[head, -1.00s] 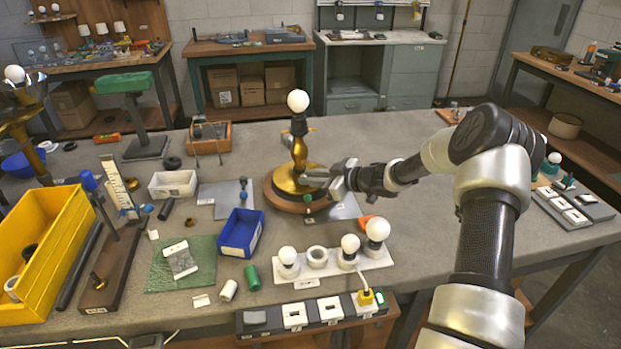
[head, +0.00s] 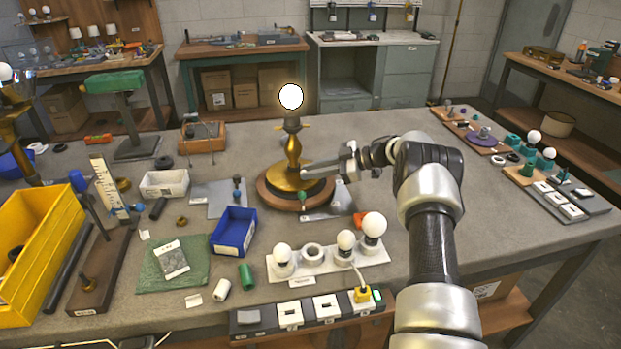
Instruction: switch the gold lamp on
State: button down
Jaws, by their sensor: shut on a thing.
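The gold lamp (head: 293,152) stands upright on a round wooden base (head: 271,201) near the middle of the grey table. Its round bulb (head: 291,96) glows bright white. My gripper (head: 317,172) reaches in from the right, low at the gold foot of the lamp. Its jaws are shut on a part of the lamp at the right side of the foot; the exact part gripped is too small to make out. A small green knob (head: 303,197) shows at the front of the base.
A white strip with several bulbs (head: 327,262) and a switch strip (head: 306,312) lie in front. A blue bin (head: 233,232) stands left of them, and a yellow bin (head: 40,262) at far left. An orange piece (head: 360,218) lies near my arm. The table behind the lamp is mostly clear.

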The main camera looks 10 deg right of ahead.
jog(key=shift+r, duration=0.1)
jog(key=c, duration=1.6)
grip_release()
jog(key=shift+c, duration=0.2)
jog(key=shift+d, duration=0.1)
jog(key=v, duration=1.7)
jog(key=shift+p, duration=0.4)
jog(key=shift+d+r, duration=0.1)
jog(key=shift+d, duration=0.05)
